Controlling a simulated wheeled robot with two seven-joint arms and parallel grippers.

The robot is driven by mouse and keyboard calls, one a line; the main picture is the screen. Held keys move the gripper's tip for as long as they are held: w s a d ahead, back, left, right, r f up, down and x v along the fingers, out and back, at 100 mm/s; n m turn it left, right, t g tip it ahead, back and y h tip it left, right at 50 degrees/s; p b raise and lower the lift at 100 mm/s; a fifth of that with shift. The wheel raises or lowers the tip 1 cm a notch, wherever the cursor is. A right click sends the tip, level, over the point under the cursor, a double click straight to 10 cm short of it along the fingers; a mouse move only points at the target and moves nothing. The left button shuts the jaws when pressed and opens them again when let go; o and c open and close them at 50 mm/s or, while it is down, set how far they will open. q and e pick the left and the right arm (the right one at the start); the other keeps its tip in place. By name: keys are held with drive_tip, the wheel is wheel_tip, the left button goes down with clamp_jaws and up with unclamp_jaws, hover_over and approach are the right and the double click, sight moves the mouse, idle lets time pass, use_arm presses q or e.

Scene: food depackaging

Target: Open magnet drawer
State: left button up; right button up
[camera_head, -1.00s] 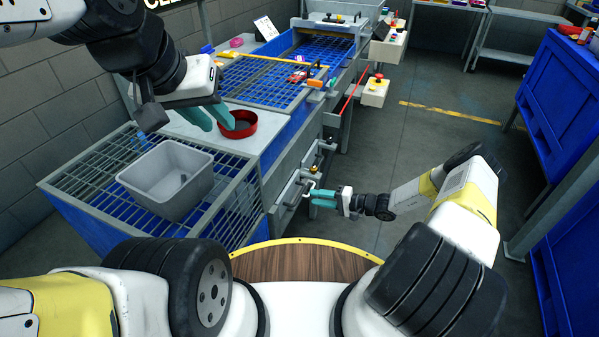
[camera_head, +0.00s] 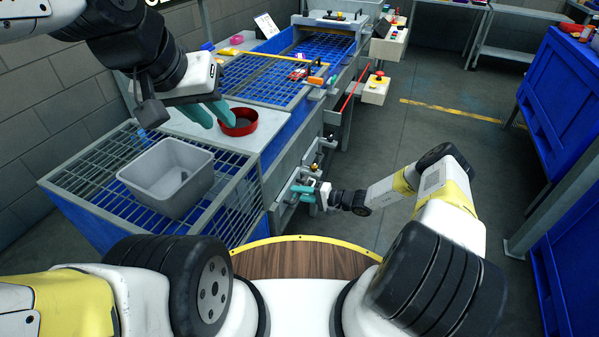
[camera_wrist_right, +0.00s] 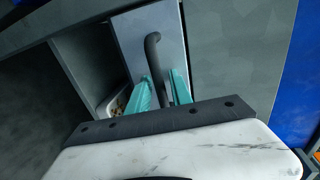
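The drawer with a grey front panel (camera_wrist_right: 125,35) and a dark bent bar handle (camera_wrist_right: 152,45) fills the upper middle of the right wrist view. The drawer is set in the side of the grey bench. My right gripper (camera_head: 304,192) is at the drawer fronts in the head view. In the wrist view its teal fingers (camera_wrist_right: 165,82) stand one on each side of the handle, looking open; firm contact cannot be made out. My left gripper (camera_head: 212,114) is open and empty above the bench, beside a red round dish.
In the wrist view, a pale container with brownish contents (camera_wrist_right: 118,103) shows beside the drawer front. Floor to the right is clear, with blue crates (camera_head: 560,110) beyond.

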clamp_jaws()
idle(1.2)
